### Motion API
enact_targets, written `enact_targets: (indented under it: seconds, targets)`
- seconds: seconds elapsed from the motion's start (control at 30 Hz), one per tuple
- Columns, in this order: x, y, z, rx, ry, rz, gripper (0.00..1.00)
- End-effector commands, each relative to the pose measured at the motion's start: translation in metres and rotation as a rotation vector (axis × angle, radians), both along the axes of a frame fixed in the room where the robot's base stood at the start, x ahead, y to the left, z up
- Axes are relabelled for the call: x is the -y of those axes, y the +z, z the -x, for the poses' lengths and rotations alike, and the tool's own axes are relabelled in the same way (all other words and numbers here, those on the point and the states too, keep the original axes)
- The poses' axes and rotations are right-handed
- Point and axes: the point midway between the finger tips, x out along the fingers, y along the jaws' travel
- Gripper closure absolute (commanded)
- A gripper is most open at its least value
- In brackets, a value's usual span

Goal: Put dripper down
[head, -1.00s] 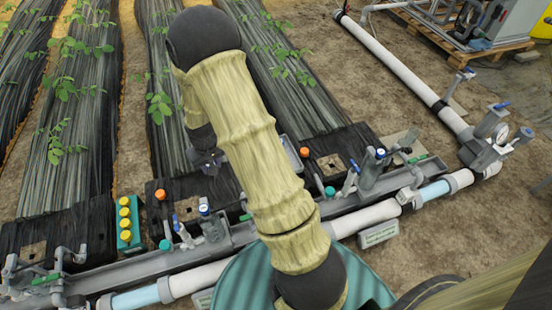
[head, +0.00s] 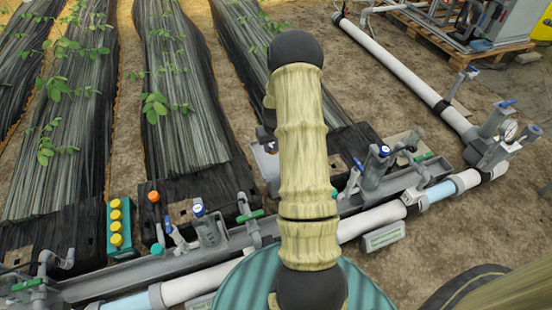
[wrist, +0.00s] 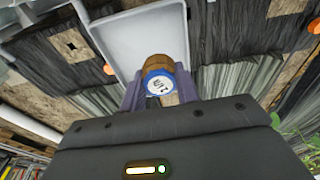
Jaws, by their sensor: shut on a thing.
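In the wrist view the dripper (wrist: 158,63) is a short brown cylinder with a blue-rimmed white end face bearing dark marks. My gripper (wrist: 161,86) is shut on it, with a purple finger on each side. A pale grey shallow tray (wrist: 140,38) shows beyond the dripper. Whether the dripper touches the tray cannot be told. In the head view my arm hides most of the gripper and the dripper. A small part of the tray (head: 264,170) shows left of the arm.
A teal rack with yellow-capped bottles (head: 117,228) stands at the left. A grey channel with valves and a white pipe (head: 190,284) cross the front. An orange-capped piece (head: 154,196) stands on the black sheet. Planted beds (head: 180,100) lie behind; bare soil is at the right.

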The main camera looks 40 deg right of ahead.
Motion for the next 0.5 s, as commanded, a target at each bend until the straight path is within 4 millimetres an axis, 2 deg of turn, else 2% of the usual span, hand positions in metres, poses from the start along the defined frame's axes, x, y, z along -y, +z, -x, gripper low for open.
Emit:
enact_targets:
  seconds: [0.13, 0.4, 0.5]
  targets:
    - [-0.001, -0.007, 0.0, -0.001, 0.0, 0.0, 0.96]
    - [0.0, -0.049, 0.0, -0.001, -0.001, 0.0, 0.96]
    - [-0.001, -0.051, 0.0, 0.0, 0.001, 0.0, 0.96]
